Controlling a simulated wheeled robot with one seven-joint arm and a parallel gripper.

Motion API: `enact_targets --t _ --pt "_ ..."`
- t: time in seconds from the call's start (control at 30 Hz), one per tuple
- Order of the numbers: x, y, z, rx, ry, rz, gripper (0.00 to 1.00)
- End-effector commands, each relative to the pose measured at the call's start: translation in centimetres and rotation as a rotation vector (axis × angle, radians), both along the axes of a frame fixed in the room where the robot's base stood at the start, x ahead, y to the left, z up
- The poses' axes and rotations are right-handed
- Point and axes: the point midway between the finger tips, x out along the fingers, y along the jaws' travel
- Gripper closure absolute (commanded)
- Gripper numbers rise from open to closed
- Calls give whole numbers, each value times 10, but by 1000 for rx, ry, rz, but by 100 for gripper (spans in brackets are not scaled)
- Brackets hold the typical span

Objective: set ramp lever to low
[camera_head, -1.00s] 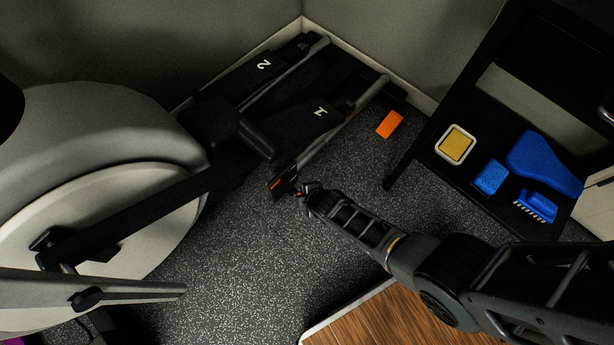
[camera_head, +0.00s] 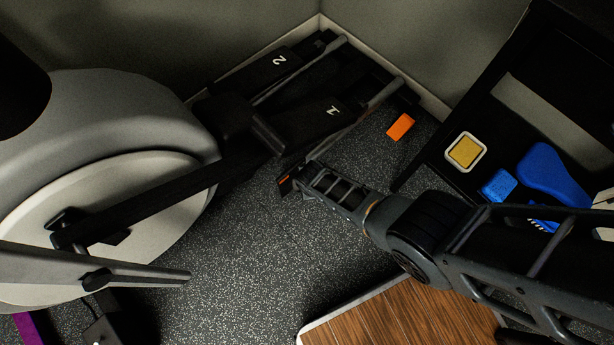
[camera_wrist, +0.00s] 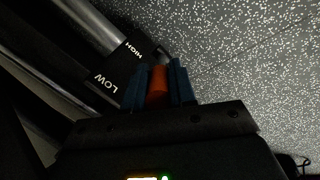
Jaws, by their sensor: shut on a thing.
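The ramp lever (camera_wrist: 157,84) is orange and stands between the two blue fingers of my gripper (camera_wrist: 159,86) in the wrist view. My gripper is shut on it. The black lever plate (camera_wrist: 126,66) beside it carries the white words LOW, nearer my gripper, and HIGH, farther away. Which word the lever lines up with is hard to tell. In the head view my gripper (camera_head: 299,173) reaches the low front of the elliptical trainer (camera_head: 150,125), by the black plate with an orange mark (camera_head: 285,181). The fingertips are mostly hidden there.
An orange block (camera_head: 400,126) lies by the trainer's rail. A black shelf (camera_head: 428,160) on the right holds a yellow sponge in a white dish (camera_head: 465,151), a blue sponge (camera_head: 499,185) and a blue paddle-shaped thing (camera_head: 550,174). Bare speckled floor (camera_head: 240,260) lies in front.

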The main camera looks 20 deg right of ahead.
Motion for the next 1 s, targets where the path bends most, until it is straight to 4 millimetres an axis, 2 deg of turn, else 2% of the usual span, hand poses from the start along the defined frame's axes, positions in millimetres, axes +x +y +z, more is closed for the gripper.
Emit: enact_targets --t 0.1,0.13,0.37,0.67,0.77,1.0 --pt "0 0 -1 1 -1 -1 100" --pt "0 0 -1 1 -1 -1 72" --pt "0 0 0 1 -1 -1 50" --pt "-1 0 3 1 -1 -1 49" --pt "-3 0 10 1 -1 -1 49" --pt "-11 1 43 2 -2 -1 49"
